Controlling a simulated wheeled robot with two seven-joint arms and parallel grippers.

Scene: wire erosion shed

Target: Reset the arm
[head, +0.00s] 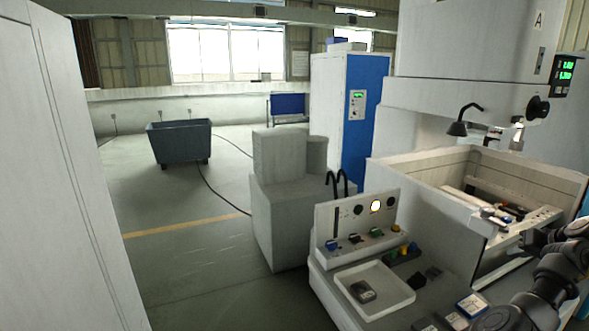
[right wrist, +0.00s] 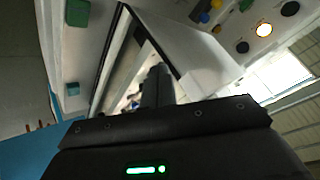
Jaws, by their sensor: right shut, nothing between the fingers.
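My right arm comes in at the lower right of the head view, dark and bent. My right gripper (head: 536,241) is at the right edge, by the near rim of the machine's open work tank (head: 420,178). In the right wrist view the gripper (right wrist: 157,88) shows its dark fingers closed together with nothing between them. The tank opening (right wrist: 118,75) lies beyond them in that view. My left arm and gripper are not in view.
A control console (head: 355,222) with a lit round button and coloured knobs stands left of the tank. A white tray (head: 405,297) on its ledge holds a small dark object (head: 362,291). A grey bin (head: 180,141) stands behind on open floor; a tall pale panel (head: 50,180) closes the left.

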